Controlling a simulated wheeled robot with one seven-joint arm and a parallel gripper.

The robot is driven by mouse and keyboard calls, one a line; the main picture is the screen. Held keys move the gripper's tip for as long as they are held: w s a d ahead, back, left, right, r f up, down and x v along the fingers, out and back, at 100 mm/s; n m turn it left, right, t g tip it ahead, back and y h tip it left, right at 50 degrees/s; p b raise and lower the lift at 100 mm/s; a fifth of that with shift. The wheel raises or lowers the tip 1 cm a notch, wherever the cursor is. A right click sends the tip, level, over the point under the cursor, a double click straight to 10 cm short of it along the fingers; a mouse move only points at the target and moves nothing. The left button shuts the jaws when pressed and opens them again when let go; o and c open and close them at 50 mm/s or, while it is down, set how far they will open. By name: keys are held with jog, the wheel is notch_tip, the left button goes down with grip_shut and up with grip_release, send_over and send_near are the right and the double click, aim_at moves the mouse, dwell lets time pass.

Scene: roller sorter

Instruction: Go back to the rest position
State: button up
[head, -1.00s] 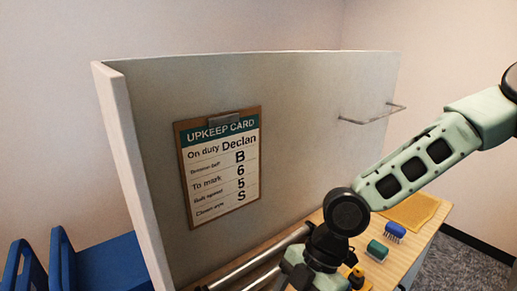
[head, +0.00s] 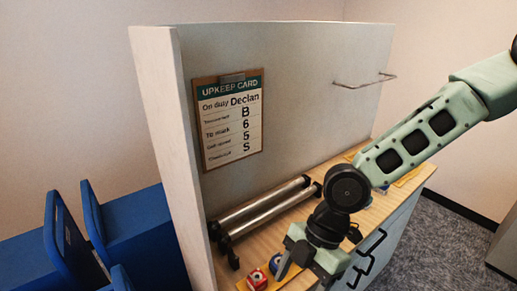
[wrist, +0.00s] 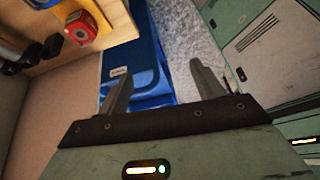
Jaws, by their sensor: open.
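My gripper (wrist: 158,88) is open and empty in the wrist view, its two dark fingers apart with nothing between them but a view down to the blue bin and the floor. In the head view my arm reaches in from the right and the gripper end hangs low over the front part of the wooden bench top (head: 378,212). The fingertips there are partly hidden by the gripper's own body. The rest position itself is not marked in any view.
Metal rollers (head: 262,212) lie on the bench. An upkeep card (head: 230,118) hangs on the panel (head: 300,90). Blue bins (head: 130,240) stand at left.

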jog(key=s+d+r+m+t+h+b, duration=0.1)
jog(key=s+d+r+m+b, duration=0.2)
jog(key=m, duration=0.5)
jog(key=s+d+r+m+t+h+b, duration=0.2)
jog(key=s+m, duration=0.4)
jog(key=m, duration=0.3)
jog(key=shift+d+r+t+b, duration=0.3)
jog(key=shift+d+r+b, duration=0.2)
jog(key=shift+d+r, duration=0.3)
